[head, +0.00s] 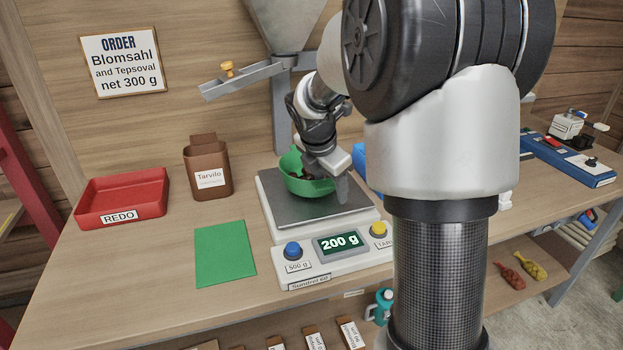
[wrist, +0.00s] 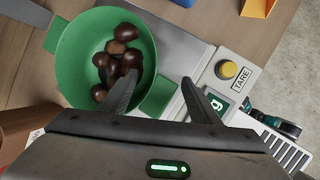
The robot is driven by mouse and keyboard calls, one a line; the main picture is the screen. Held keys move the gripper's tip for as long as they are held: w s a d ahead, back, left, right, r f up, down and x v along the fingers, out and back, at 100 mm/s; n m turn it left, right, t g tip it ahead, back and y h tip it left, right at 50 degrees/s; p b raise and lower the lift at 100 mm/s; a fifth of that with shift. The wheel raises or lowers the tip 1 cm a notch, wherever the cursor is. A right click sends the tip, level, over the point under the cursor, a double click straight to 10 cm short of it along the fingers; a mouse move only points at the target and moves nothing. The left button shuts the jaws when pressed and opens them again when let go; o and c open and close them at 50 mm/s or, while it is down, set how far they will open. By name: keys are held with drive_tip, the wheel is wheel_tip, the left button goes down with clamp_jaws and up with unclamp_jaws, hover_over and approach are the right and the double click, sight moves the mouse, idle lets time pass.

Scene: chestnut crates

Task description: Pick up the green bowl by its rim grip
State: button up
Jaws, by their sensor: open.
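The green bowl (head: 293,168) sits on the scale's grey plate (head: 282,207), partly hidden behind my gripper (head: 330,182) in the head view. In the wrist view the bowl (wrist: 68,72) holds several brown chestnuts (wrist: 122,62). A flat green rim grip (wrist: 159,96) sticks out from the bowl's side, and another shows on the opposite side. My gripper (wrist: 158,80) is open, with its fingers on either side of the near rim grip. The left finger overlaps the bowl's edge in the picture; I cannot tell whether it touches.
The scale display (head: 340,241) reads 200 g, between a blue button (head: 292,249) and a yellow button (head: 378,229). A green mat (head: 225,253), a brown Tarvilo container (head: 208,172) and a red REDO tray (head: 122,195) are to the left. A metal chute (head: 243,80) hangs above.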

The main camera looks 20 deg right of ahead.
drive_tip(key=shift+w+d+f, duration=0.2)
drive_tip(key=shift+f, duration=0.4)
drive_tip(key=shift+c, duration=0.5)
drive_tip(key=c, duration=1.1)
